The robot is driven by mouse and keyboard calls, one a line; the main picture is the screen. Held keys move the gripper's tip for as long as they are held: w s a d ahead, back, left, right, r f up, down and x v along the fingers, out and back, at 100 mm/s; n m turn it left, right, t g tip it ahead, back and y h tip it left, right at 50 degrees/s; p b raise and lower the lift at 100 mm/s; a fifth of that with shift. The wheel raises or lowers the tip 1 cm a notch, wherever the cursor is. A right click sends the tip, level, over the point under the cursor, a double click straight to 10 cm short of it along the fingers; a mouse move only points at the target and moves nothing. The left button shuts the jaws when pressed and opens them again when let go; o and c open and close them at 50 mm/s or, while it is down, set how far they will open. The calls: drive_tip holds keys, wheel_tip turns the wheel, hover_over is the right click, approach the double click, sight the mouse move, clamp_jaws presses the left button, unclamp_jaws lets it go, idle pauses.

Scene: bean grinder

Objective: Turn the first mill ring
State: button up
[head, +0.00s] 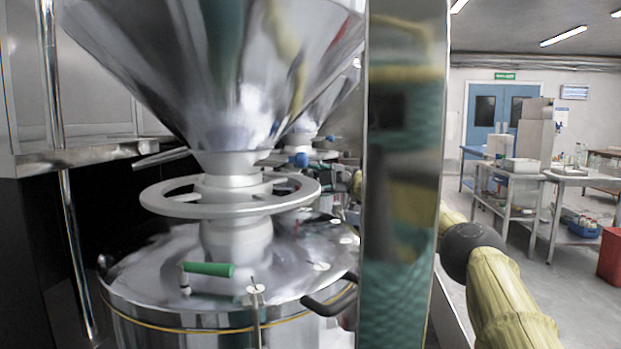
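The first mill ring (168,203) is a pale grey spoked handwheel. It lies level around the neck under the large steel hopper (215,75) and above the round steel mill body (200,275). My arm comes in from the lower right in a yellow sleeve and passes behind the steel post. My gripper (341,186) shows only in small part, between the ring's right edge and the post. Whether it touches the ring, and whether its fingers are open or shut, cannot be made out.
A shiny upright steel post (405,180) stands right of the mill and hides part of my arm. A green-handled lever (208,269) and a dark curved handle (330,303) are on the mill's lid. A second hopper stands behind. Open floor and benches (510,180) lie right.

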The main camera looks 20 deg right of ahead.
drive_tip(key=shift+w+d+f, duration=0.1)
drive_tip(key=shift+w+d, duration=0.1)
drive_tip(key=shift+d, duration=0.1)
drive_tip(key=shift+d, duration=0.1)
drive_tip(key=shift+c, duration=0.3)
